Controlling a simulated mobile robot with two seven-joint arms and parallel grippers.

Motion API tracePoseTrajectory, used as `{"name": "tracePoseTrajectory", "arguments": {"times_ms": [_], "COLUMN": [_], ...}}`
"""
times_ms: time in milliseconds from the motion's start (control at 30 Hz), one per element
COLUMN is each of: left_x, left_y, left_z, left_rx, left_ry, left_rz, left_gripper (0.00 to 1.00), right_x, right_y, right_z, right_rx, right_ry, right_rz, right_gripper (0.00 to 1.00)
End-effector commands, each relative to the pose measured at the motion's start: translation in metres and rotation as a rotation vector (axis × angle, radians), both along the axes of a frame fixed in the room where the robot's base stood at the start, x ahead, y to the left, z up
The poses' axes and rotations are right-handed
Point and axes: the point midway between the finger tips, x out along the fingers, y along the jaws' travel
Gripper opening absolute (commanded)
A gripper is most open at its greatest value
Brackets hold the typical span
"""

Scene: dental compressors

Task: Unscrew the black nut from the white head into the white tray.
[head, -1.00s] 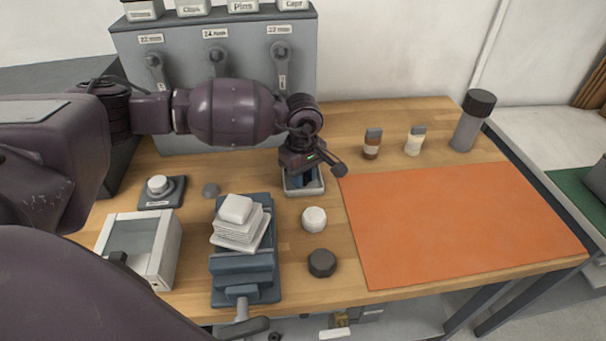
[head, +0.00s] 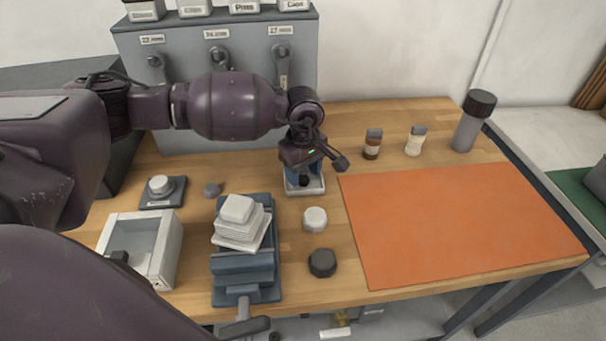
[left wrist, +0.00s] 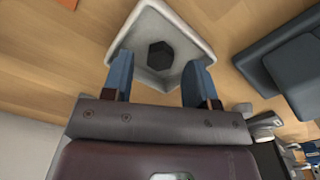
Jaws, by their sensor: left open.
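The black nut (left wrist: 160,55) lies on the floor of the white tray (left wrist: 148,25). My left gripper (left wrist: 160,66) is open, its two blue fingers spread on either side of the nut without touching it. In the head view the left gripper (head: 304,172) points down over the white tray (head: 306,191), partly covering it. The white head (head: 237,211), a ribbed stack with a smooth top, sits in the blue-grey vise (head: 243,268), and no nut shows on its top. My right gripper is not in view.
A white round cap (head: 315,219) and a black knob-like part (head: 322,263) stand right of the vise. A clear-fronted box (head: 166,250) is to its left. An orange mat (head: 450,225) lies clear at right. Small bottles (head: 373,146) and a grey cylinder (head: 468,130) stand behind it.

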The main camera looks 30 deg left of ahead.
Motion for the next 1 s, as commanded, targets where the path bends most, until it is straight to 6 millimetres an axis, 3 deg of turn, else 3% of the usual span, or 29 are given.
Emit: {"name": "tracePoseTrajectory", "arguments": {"times_ms": [300, 500, 1000], "left_x": [0.000, 0.000, 0.000], "left_y": [0.000, 0.000, 0.000], "left_z": [0.063, 0.092, 0.119], "left_rx": [0.002, 0.000, 0.001], "left_ry": [-0.004, -0.002, -0.011], "left_rz": [-0.001, 0.000, -0.001], "left_gripper": [0.53, 0.53, 0.53], "right_x": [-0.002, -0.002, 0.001], "right_y": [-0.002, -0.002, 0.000], "right_z": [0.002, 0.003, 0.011], "right_rx": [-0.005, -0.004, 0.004], "right_ry": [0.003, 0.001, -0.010], "right_rz": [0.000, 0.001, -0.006], "right_gripper": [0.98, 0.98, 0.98]}}
